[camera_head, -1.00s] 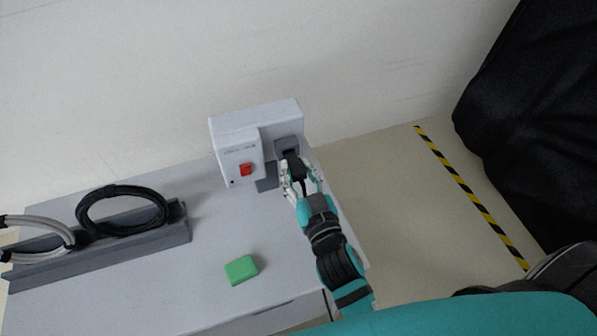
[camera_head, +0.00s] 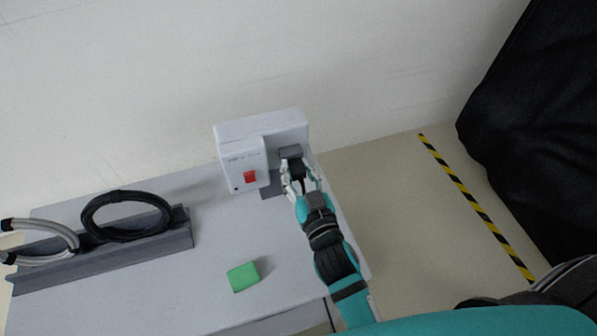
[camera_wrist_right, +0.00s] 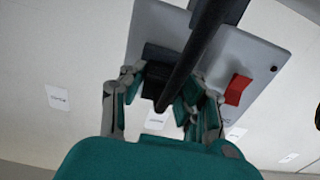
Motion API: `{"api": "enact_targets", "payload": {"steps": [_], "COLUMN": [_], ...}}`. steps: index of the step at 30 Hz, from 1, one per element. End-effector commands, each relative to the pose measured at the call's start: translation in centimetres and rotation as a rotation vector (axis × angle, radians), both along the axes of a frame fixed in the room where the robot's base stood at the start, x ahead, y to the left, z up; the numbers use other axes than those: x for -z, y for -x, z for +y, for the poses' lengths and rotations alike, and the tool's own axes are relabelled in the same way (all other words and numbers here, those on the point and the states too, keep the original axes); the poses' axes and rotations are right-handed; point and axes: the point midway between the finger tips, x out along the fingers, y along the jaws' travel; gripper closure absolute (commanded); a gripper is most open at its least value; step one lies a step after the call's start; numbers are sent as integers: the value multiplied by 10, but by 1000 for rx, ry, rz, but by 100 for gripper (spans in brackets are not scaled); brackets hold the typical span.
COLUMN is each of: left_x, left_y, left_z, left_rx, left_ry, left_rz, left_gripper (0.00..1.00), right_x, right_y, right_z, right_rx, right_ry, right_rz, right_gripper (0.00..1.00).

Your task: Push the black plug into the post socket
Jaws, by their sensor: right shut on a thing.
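The white post box (camera_head: 262,133) stands at the back right of the cart top, with a red switch (camera_head: 250,177) on its front. Its dark grey socket (camera_head: 290,153) is on the right part of the front. My right gripper (camera_head: 300,178) is shut on the black plug (camera_head: 296,167) right in front of the socket. In the right wrist view, the fingers (camera_wrist_right: 160,92) flank the plug and its thick black cable (camera_wrist_right: 190,60) crosses the picture. The plug's front end meets the socket area; how deep it sits is hidden. My left gripper is not in view.
A grey rack (camera_head: 120,262) with a coiled black cable (camera_head: 126,238) and grey hoses (camera_head: 40,229) lies at the left of the cart top (camera_head: 210,225). A green block (camera_head: 243,277) lies near the front edge. Yellow-black tape (camera_head: 475,205) marks the floor at right.

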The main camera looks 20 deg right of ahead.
Motion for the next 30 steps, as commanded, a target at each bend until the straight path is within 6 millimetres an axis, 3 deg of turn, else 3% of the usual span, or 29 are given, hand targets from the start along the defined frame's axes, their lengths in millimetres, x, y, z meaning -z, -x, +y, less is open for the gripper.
{"api": "enact_targets", "payload": {"steps": [1,2,8,19,30], "left_x": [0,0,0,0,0], "left_y": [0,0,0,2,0], "left_z": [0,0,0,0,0], "left_rx": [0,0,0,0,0], "left_ry": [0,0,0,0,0], "left_rz": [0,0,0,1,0], "left_gripper": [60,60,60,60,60], "right_x": [0,0,0,-8,-76], "right_y": [-1,-1,-1,-1,-1], "right_z": [0,0,0,0,0], "right_rx": [0,0,0,1,-1], "right_ry": [0,0,0,2,1], "right_rz": [0,0,0,-2,-5], "right_gripper": [100,69,43,43,43]}}
